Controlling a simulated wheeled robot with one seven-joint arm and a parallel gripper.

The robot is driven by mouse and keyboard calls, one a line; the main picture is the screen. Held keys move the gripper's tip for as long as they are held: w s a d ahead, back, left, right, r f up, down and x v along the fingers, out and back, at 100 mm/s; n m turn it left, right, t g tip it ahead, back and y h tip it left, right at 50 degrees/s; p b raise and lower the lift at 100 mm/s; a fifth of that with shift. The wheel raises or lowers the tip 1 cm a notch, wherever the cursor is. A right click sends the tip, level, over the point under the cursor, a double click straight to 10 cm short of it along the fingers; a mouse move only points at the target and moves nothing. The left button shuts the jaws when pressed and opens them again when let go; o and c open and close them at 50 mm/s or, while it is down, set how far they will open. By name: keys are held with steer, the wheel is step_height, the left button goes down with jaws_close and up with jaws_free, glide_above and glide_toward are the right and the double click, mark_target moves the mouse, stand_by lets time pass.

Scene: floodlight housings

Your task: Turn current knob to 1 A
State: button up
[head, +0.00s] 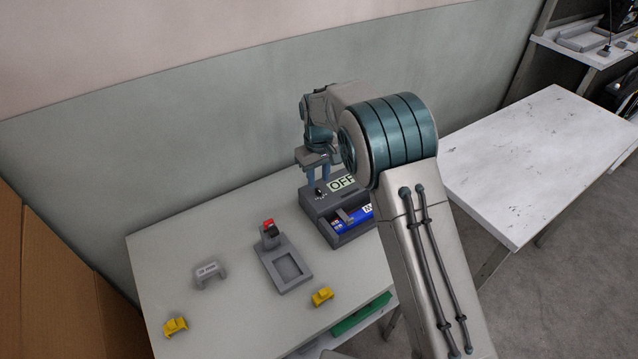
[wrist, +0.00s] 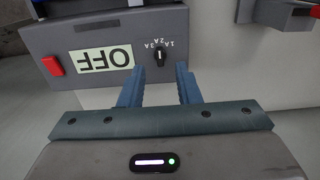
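The current knob (wrist: 160,54) is a small black knob with a pale mark, on the grey face of the power unit (wrist: 195,20). Labels for 1 A, 2 A and 3 A sit around it, upside down in the wrist view; I cannot tell for sure which one the mark points to. The unit (head: 317,207) also stands on the table in the head view, with the knob (head: 318,190) below my gripper. My gripper (wrist: 160,72) is open, its two blue fingers apart, with the knob between or just beyond the tips. I see no clear contact.
The unit has an OFF display (wrist: 106,57) and a red switch (wrist: 52,65). A blue-faced part (head: 352,217) sits at its front. A grey fixture (head: 285,268) with a red-topped post, yellow pieces (head: 322,297) and a grey bracket (head: 209,274) lie on the table (head: 225,325).

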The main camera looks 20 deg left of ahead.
mark_target(318, 190)
steer(key=shift+f, duration=1.95)
jaws_close()
steer(key=shift+m, duration=0.3)
steer(key=m+b, duration=0.1)
steer(key=m, duration=0.2)
steer(key=shift+f, duration=0.1)
steer(key=m+b, duration=0.1)
steer(key=m, duration=0.4)
steer(key=shift+a+b, duration=0.1)
steer(key=shift+b, duration=0.2)
steer(key=shift+m, duration=0.3)
